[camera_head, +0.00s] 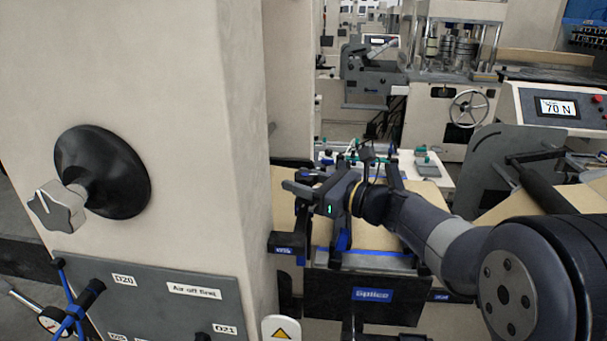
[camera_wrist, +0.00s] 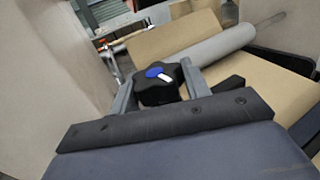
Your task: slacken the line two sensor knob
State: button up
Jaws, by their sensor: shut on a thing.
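A dark lobed knob (camera_wrist: 157,93) with a blue cap and a white mark sits between the two grey fingers of my gripper (camera_wrist: 158,84) in the wrist view. My gripper is shut on it, one finger on each side. The white mark points to the lower right in that view. In the head view my gripper (camera_head: 303,193) is beside the beige column, above the splice table (camera_head: 375,262). The knob cannot be made out there. I cannot read a label naming this knob.
A large grey knob (camera_head: 57,206) on a black disc is on the beige column (camera_head: 190,110) at the left. A panel (camera_head: 155,292) reads "Air off first". Brown kraft web (camera_wrist: 185,40) and a grey roller (camera_wrist: 215,47) lie beyond my gripper.

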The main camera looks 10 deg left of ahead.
jog(key=shift+n+g+y+p, duration=0.5)
jog(key=shift+n+g+p, duration=0.5)
jog(key=shift+g, duration=0.8)
jog(key=shift+f+n+g, duration=0.2)
jog(key=shift+n+g, duration=0.1)
jog(key=shift+n, duration=0.1)
jog(key=o, duration=0.9)
jog(key=shift+r, duration=0.1)
jog(key=d+b, duration=0.1)
jog(key=d, duration=0.2)
jog(key=s+d, duration=0.1)
jog(key=d, duration=0.3)
jog(key=d+b, duration=0.1)
jog(key=d, duration=0.2)
jog(key=shift+s+d+b, duration=0.2)
jog(key=shift+d+b, duration=0.1)
jog(key=shift+d, duration=0.05)
